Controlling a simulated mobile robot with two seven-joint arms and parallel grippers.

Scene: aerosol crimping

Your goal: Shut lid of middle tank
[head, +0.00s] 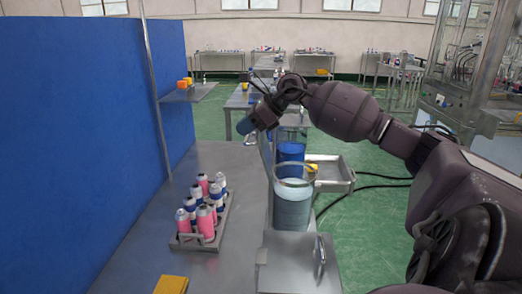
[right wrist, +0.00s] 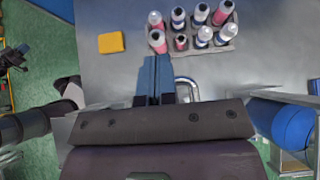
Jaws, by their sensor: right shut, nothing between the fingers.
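The middle tank (head: 292,208) is a clear cylinder of pale blue liquid, open at the top, between a nearer tank under a flat metal lid (head: 290,262) and a farther tank of deep blue liquid (head: 290,153). My right gripper (head: 245,125) is shut and empty, up and to the left of the tanks. In the right wrist view its blue fingers (right wrist: 155,80) are together beside a metal loop handle (right wrist: 187,90); whose lid this handle is on I cannot tell.
A rack of pink, white and blue bottles (head: 205,215) stands on the metal table (head: 150,250) left of the tanks. A yellow block (head: 171,285) lies near the front. A blue partition (head: 80,140) bounds the left side. A metal tray (head: 335,175) is right of the tanks.

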